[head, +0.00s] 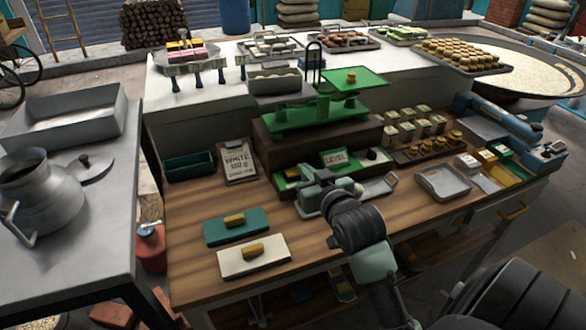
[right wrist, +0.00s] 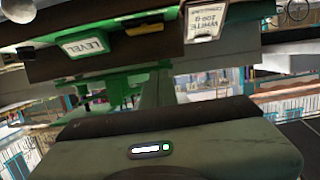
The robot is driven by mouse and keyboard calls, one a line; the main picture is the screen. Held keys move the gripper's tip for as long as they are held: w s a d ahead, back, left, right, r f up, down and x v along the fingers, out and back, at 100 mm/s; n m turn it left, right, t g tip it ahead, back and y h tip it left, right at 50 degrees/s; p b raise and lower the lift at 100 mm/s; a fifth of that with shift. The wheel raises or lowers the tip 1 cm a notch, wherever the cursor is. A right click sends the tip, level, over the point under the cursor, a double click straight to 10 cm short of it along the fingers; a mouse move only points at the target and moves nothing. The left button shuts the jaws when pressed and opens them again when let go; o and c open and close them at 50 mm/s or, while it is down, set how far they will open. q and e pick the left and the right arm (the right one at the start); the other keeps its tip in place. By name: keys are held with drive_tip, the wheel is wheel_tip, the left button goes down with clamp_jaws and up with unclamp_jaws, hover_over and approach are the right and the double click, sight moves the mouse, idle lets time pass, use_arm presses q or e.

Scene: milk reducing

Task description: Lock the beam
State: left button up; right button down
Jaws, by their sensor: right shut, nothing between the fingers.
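The green balance scale stands on a dark wooden base at the middle of the workbench. Its beam (head: 305,112) carries a green plate (head: 352,79) with a small orange-brown piece on it. A green LEVEL sign (head: 335,157) is on the front of the base; it also shows upside down in the right wrist view (right wrist: 86,46). A yellow piece (head: 291,172) is left of the sign and a black knob (head: 371,154) right of it. My right gripper (head: 322,178) is shut and empty just in front of the base; its fingertips are hard to make out. My left gripper is out of view.
A white card (head: 237,161) stands left of the scale. Teal (head: 237,231) and white (head: 240,262) slabs with yellow blocks lie at the front left. A metal tray (head: 443,182) and several small weights are on the right. Bare wood shows at the left front.

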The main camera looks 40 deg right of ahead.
drive_tip(key=w, duration=0.3)
drive_tip(key=p, duration=0.2)
hover_over(293, 179)
drive_tip(key=shift+w+d+f, duration=0.1)
drive_tip(key=shift+w+f, duration=0.05)
drive_tip(key=shift+f, duration=0.8)
wheel_tip(293, 179, down, 3)
drive_tip(key=shift+r, duration=0.1)
drive_tip(key=shift+s+f, duration=0.2)
drive_tip(key=shift+f, duration=0.45)
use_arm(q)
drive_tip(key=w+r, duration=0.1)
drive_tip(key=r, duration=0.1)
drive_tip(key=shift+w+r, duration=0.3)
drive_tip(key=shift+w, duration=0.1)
use_arm(e)
drive_tip(key=shift+f, duration=0.15)
